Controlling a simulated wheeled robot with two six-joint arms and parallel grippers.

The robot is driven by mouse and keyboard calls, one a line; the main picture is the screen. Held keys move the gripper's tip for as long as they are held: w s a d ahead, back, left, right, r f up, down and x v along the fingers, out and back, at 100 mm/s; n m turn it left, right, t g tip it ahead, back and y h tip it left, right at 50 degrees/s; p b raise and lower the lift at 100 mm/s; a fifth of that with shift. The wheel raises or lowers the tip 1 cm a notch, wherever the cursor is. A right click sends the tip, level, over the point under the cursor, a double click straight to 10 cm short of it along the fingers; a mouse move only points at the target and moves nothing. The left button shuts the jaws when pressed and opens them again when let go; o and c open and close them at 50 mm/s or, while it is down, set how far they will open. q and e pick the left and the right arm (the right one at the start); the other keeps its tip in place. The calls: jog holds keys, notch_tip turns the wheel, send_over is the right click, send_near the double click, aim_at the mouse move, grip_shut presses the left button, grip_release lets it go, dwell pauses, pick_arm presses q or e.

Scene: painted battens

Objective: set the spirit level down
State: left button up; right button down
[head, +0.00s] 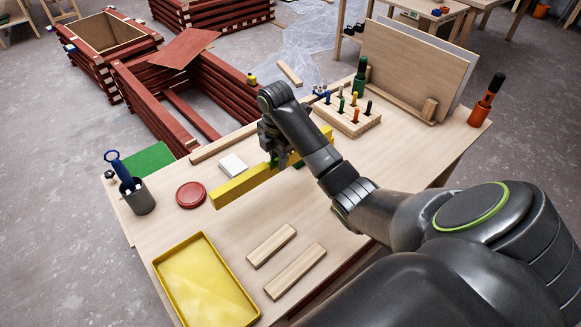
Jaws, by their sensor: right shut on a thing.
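The spirit level (245,186) is a long yellow bar, lying roughly level across the middle of the wooden table (215,226). My right gripper (274,158) is shut on it towards its far right part, and the jaws and arm hide some of that stretch. Green spots show on the level near the jaws. I cannot tell whether its underside touches the table or hangs just above it. My left gripper is not in view.
A white block (233,165) and a red disc (190,194) lie close by the level. A yellow tray (250,314), two short battens (295,271), a dark cup (138,200) and a peg block (347,121) also stand here. Bare tabletop lies in front of the level.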

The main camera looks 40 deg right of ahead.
jog(key=f, duration=0.4)
jog(key=shift+s+f, duration=0.2)
jog(key=shift+f, duration=0.05)
notch_tip(320, 180, down, 4)
jog(key=shift+r, duration=0.1)
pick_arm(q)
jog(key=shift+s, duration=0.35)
pick_arm(e)
jog(key=shift+f, duration=0.25)
jog(key=shift+f, duration=0.15)
jog(key=c, duration=1.2)
grip_release()
jog(key=shift+c, duration=0.2)
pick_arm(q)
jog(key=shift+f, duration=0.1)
pick_arm(e)
jog(key=shift+o, duration=0.2)
